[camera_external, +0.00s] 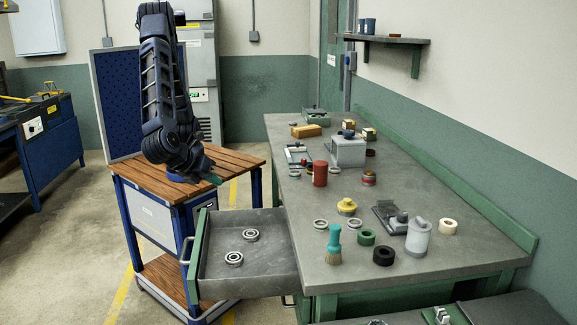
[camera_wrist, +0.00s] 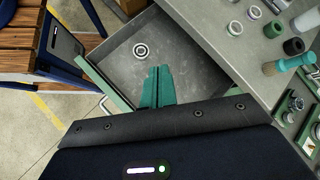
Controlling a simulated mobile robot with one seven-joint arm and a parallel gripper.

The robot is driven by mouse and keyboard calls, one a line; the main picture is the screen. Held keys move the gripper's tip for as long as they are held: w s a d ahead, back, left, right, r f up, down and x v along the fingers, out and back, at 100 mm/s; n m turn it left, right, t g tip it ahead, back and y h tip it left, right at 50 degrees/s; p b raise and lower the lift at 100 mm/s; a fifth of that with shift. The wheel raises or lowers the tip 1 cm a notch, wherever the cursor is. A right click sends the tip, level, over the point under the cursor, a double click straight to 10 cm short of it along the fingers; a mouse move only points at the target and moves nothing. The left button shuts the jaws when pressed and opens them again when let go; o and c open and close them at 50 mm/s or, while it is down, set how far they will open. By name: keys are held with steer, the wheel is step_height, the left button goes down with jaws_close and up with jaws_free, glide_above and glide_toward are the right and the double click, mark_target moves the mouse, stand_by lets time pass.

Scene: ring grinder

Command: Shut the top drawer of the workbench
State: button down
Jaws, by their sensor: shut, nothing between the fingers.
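The top drawer (camera_external: 268,256) of the green workbench (camera_external: 300,160) is pulled out toward the left and holds two metal rings (camera_external: 234,259). Its green front panel has a pale handle (camera_external: 186,251). The drawer also shows in the wrist view (camera_wrist: 190,62), with one ring (camera_wrist: 140,50) visible in it. My gripper (camera_external: 214,180) is above and behind the drawer, near the right edge of the wooden cart, apart from the drawer. In the wrist view its green fingers (camera_wrist: 157,85) are together and empty, over the drawer; they hide part of it.
A wooden-topped cart (camera_external: 240,162) with blue legs stands close to the left of the drawer. The bench top carries a red cylinder (camera_external: 320,173), a brush (camera_external: 334,245), a white bottle (camera_external: 418,237) and several rings. Floor shows left of the drawer front.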

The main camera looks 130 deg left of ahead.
mark_target(245, 283)
steer(key=s+d+f+m+t+y, duration=0.15)
steer(key=d+f+m+t, duration=0.25)
steer(key=d+f, duration=0.55)
steer(key=s+d+f+m+t+y, duration=0.1)
steer(key=s+d+f+m+t, duration=0.25)
steer(key=d+f, duration=0.6)
steer(key=s+d+f+m+t+y, duration=0.15)
steer(key=d+f+m+t, duration=0.3)
steer(key=d+f, duration=0.5)
steer(key=x, duration=1.3)
steer(key=shift+a, duration=0.2)
steer(key=shift+s+r, duration=0.1)
steer(key=x, duration=1.1)
steer(key=f+x, duration=0.1)
steer(key=x, duration=1)
steer(key=f+x, duration=0.1)
steer(key=x, duration=1)
steer(key=shift+a, duration=0.1)
steer(key=shift+w+a+r, duration=0.15)
steer(key=shift+w+a, duration=0.3)
steer(key=shift+a+r, duration=0.1)
steer(key=v, duration=1)
steer(key=r+v, duration=0.1)
steer(key=v, duration=0.4)
steer(key=shift+f, duration=0.25)
